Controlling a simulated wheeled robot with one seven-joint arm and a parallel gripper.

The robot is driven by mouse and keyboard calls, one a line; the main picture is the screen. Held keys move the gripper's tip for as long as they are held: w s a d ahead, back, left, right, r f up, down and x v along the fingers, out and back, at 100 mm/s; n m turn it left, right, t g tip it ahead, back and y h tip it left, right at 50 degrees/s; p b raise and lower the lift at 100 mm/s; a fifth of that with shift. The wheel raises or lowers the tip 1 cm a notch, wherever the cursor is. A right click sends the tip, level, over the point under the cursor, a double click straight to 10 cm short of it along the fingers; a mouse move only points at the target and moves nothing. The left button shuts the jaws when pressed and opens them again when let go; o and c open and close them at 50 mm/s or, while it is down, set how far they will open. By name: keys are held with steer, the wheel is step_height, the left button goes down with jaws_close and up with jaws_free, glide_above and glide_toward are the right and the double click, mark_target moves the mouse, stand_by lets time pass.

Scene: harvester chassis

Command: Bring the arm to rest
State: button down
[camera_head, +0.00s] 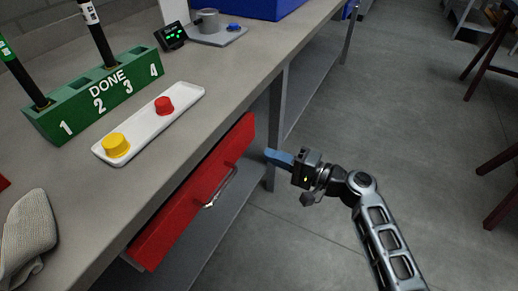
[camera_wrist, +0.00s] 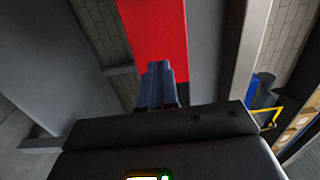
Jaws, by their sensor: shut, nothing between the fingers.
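My gripper (camera_head: 272,156) is shut and empty, with its blue fingers together. It is in the air to the right of the workbench, beside the right end of the red drawer front (camera_head: 190,200). My arm reaches in from the bottom right of the head view. In the wrist view the closed fingers of my gripper (camera_wrist: 158,84) show against the red drawer (camera_wrist: 156,35) behind them. I cannot tell whether the fingertips touch the drawer or are apart from it.
A grey workbench (camera_head: 215,85) carries a green numbered rack (camera_head: 95,98), a white tray (camera_head: 185,109) with yellow and red caps, a grey cloth (camera_head: 28,235) and a small display (camera_head: 171,37). A bench leg (camera_head: 275,125) stands just behind my gripper. Open floor (camera_head: 400,110) lies to the right.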

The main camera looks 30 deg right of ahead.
steer(key=s+a+f+n+g+h+p, duration=0.1)
steer(key=s+f+n+g+h, duration=0.2)
steer(key=s, duration=0.8)
steer(key=s+f+n+g+h+p, duration=0.1)
steer(key=s+f+h, duration=0.35)
steer(key=s, duration=0.65)
steer(key=s+a+r+n+t+p, duration=0.1)
steer(key=s+a+r+n, duration=0.1)
steer(key=s+r+n, duration=0.2)
steer(key=s+a+r+n+t+h+p, duration=0.1)
steer(key=s+a+r+n+t, duration=0.1)
steer(key=s+r, duration=0.9)
step_height(320, 180, up, 7)
steer(key=shift+a+r+n, duration=0.1)
steer(key=shift+a+n, duration=0.65)
steer(key=shift+n, duration=0.25)
steer(key=shift+h, duration=0.25)
